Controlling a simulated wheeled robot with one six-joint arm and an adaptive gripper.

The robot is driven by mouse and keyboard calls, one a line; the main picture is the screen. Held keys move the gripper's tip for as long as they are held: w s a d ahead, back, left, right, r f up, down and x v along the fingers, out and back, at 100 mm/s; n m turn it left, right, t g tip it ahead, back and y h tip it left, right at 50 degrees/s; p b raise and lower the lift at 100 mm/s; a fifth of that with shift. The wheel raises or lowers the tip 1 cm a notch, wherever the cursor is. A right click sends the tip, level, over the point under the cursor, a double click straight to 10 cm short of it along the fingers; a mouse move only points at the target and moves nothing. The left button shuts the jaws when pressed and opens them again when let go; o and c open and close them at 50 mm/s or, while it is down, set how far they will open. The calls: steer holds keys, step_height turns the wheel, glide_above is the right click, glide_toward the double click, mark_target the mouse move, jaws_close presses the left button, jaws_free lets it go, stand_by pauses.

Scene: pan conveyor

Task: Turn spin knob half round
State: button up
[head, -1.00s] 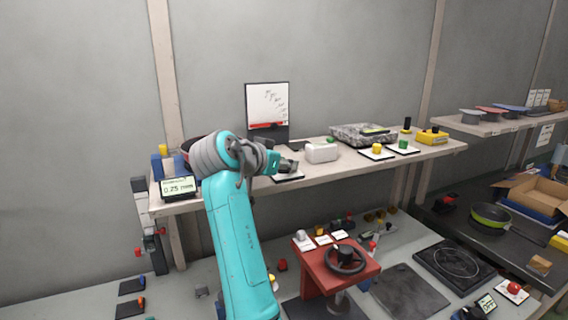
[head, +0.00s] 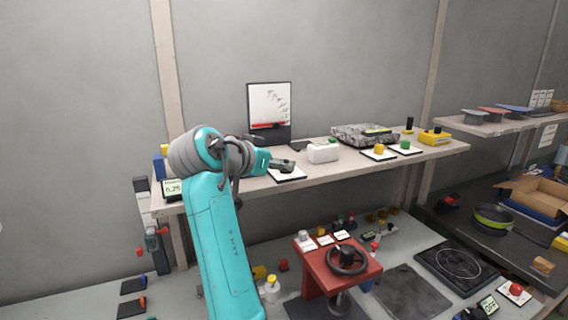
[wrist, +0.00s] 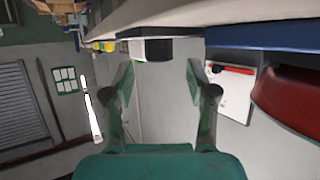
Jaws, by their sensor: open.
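I cannot tell which knob is the spin knob. On the shelf (head: 225,187), a yellow knob (head: 379,149) and a green knob (head: 405,145) sit on white plates right of a white box (head: 322,153). My gripper (head: 287,165) is over the shelf, left of the white box, above another white plate (head: 288,175); it hides part of that plate. In the wrist view my gripper (wrist: 163,88) is open, with nothing between its fingers. A white-and-dark block (wrist: 155,48) shows beyond the fingertips, apart from them.
A red stand (head: 325,275) with a black handwheel (head: 347,260) stands on the lower bench. Free room lies above the shelf.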

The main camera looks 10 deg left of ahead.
steer(key=v, duration=0.7)
steer(key=shift+s, duration=0.15)
steer(key=shift+a, duration=0.1)
